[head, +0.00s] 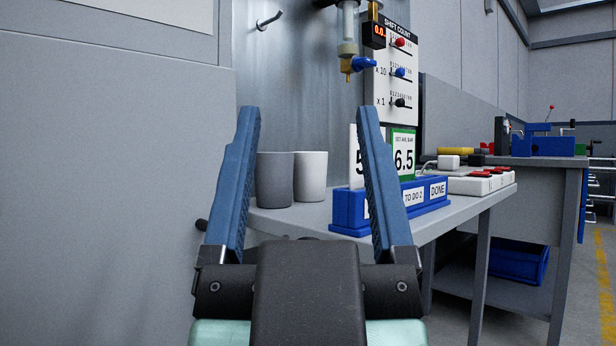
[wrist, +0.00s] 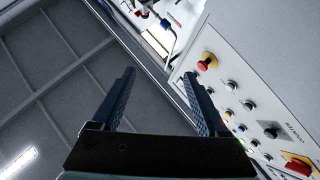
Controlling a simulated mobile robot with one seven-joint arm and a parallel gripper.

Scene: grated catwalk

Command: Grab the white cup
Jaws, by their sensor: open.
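A white cup (head: 311,176) stands upright on the grey table (head: 447,214), near its back left part. A darker grey cup (head: 274,180) stands just left of it, touching or nearly so. My gripper (head: 304,110) is open and empty, its two blue fingers raised in front of the table. In the head view both cups appear between the fingers, but farther back; neither is held. In the wrist view my gripper (wrist: 162,75) is also open, with no cup in sight.
A blue card holder (head: 430,190) with number cards stands right of the cups. A tap with a blue handle (head: 363,64) hangs above. A button box (head: 480,182) sits farther right. A blue bin (head: 515,262) is below. A wall fills the left.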

